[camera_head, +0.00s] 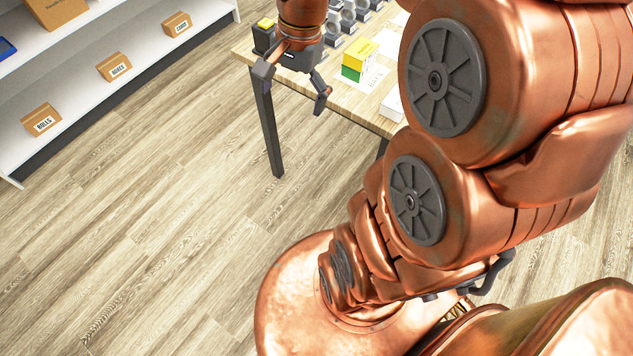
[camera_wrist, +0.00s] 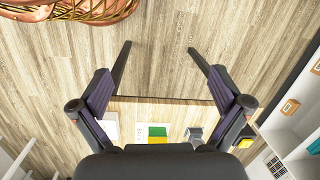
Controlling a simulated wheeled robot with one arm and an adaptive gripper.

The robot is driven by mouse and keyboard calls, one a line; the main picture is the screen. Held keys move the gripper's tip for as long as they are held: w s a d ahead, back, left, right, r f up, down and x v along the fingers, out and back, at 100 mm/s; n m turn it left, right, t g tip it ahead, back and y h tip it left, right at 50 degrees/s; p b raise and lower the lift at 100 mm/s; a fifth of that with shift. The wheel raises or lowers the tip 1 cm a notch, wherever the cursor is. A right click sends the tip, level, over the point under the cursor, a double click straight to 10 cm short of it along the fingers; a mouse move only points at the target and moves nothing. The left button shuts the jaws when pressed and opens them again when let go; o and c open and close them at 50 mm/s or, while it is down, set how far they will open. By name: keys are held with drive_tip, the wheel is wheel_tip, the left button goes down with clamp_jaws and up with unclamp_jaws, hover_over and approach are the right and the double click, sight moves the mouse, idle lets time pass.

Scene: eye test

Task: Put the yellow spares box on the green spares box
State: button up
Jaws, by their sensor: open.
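The yellow spares box (camera_head: 361,51) sits on top of the green spares box (camera_head: 352,74) on the table, and the two look roughly lined up. In the wrist view the green box (camera_wrist: 158,132) shows at the bottom, with a thin strip of the yellow box (camera_wrist: 156,141) partly hidden by my gripper's body. My gripper (camera_head: 295,92) is open and empty, out past the table's edge to the left of the boxes and apart from them. In the wrist view its fingers (camera_wrist: 159,48) are spread over bare floor.
The table (camera_head: 346,100) also bears a printed white sheet (camera_head: 374,80), a white box (camera_head: 393,104), a dark block with a yellow top (camera_head: 265,36) and several grey items behind. A shelf (camera_head: 85,82) with labelled cartons stands at the left. The floor between is clear.

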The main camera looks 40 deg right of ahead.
drive_tip(key=s+a+f+n+g+h, duration=0.1)
drive_tip(key=s+a+f+n, duration=0.1)
drive_tip(key=s+n, duration=0.4)
drive_tip(key=s+a+f+n+g, duration=0.1)
drive_tip(key=s+a+n, duration=0.3)
drive_tip(key=s, duration=0.6)
drive_tip(key=n, duration=0.2)
drive_tip(key=shift+s+a+f+n+h, duration=0.15)
drive_tip(key=shift+a+f+n+h, duration=0.15)
drive_tip(key=shift+a+f+h, duration=0.1)
wheel_tip(320, 180, up, 8)
drive_tip(key=p, duration=0.7)
drive_tip(key=shift+f, duration=0.25)
